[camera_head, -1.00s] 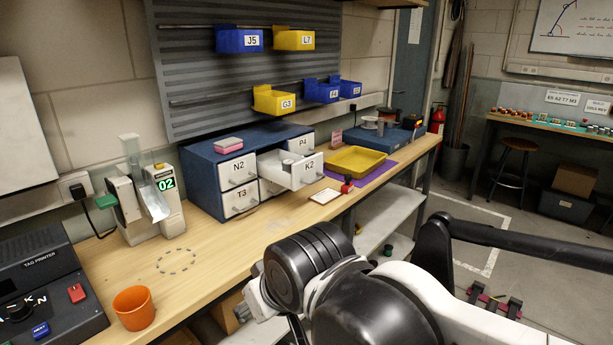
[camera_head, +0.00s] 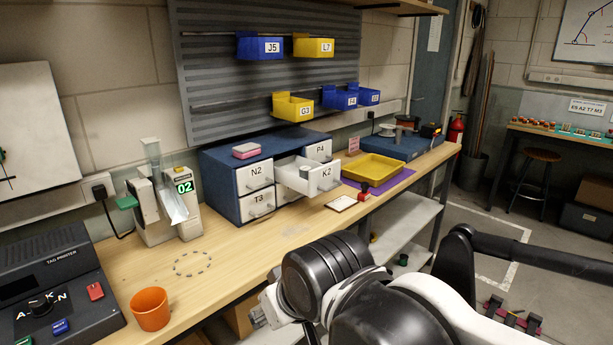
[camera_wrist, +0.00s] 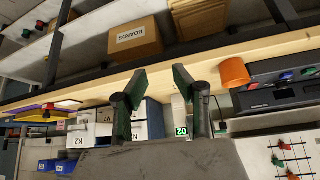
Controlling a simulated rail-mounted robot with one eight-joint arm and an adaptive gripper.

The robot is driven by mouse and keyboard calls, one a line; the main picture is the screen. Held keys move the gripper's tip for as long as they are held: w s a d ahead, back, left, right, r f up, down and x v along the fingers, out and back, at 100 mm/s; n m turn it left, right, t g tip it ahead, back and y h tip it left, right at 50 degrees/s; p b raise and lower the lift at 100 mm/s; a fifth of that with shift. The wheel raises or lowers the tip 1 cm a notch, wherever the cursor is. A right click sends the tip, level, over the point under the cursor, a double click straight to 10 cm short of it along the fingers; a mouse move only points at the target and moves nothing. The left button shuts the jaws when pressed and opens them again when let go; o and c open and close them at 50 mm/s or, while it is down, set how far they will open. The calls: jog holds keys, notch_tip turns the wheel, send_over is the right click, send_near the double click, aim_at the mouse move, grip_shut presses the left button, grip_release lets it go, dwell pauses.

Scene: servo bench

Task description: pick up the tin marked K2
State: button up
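I see no tin clearly marked K2. In the head view the fingers are not clearly seen.
A yellow tray (camera_head: 374,168) stands right of the drawer. A white tag pad (camera_head: 341,202) and a red-topped item (camera_head: 364,188) lie in front. The dispenser showing 02 (camera_head: 165,205), orange cup (camera_head: 150,309) and tag printer (camera_head: 55,285) stand left. Blue and yellow bins hang above.

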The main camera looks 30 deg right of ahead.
jog(key=shift+o, duration=0.3)
jog(key=o, duration=0.7)
